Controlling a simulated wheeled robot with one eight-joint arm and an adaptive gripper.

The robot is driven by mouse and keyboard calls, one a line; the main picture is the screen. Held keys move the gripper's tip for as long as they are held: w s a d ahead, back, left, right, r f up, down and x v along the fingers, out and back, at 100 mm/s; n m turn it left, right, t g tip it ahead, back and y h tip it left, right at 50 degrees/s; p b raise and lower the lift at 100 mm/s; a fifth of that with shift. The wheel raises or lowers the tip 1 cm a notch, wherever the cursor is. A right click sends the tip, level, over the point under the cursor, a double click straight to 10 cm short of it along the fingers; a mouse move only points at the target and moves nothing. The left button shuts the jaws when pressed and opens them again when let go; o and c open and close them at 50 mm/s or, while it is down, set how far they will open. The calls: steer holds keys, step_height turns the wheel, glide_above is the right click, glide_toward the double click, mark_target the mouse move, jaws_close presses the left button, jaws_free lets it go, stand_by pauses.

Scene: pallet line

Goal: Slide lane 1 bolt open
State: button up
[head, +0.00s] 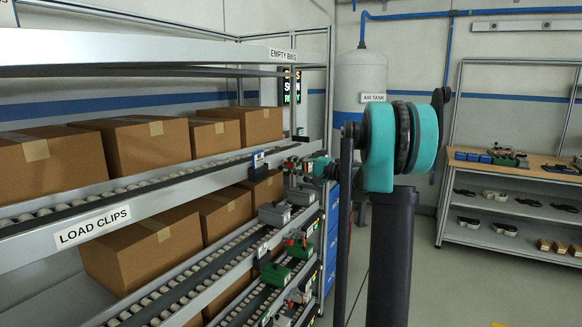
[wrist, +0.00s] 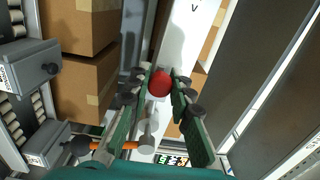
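A red round knob (wrist: 159,84) shows in the wrist view, with pale grey metal below it; I take it for the bolt's handle. My gripper (wrist: 160,78) has its two green fingers on either side of the knob. The fingers stand apart and look open, with narrow gaps beside the knob; contact is not clear. In the head view my gripper (head: 306,167) is small, at the right end of the upper roller lane, and the knob cannot be made out there.
Cardboard boxes (head: 150,143) stand on the upper lane and more on the lower one. The rack's front beam (head: 130,209) reads LOAD CLIPS. Grey housings (wrist: 32,67) sit left of my fingers. A workbench (head: 520,168) stands at the far right, with open floor before it.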

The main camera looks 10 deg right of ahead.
jaws_close()
steer(key=shift+s+a+f, duration=0.1)
steer(key=shift+s+a, duration=0.65)
steer(key=shift+s, duration=0.25)
steer(key=shift+s+a, duration=0.7)
steer(key=shift+s, duration=0.3)
steer(key=o, duration=0.7)
jaws_free()
steer(key=shift+s, duration=0.1)
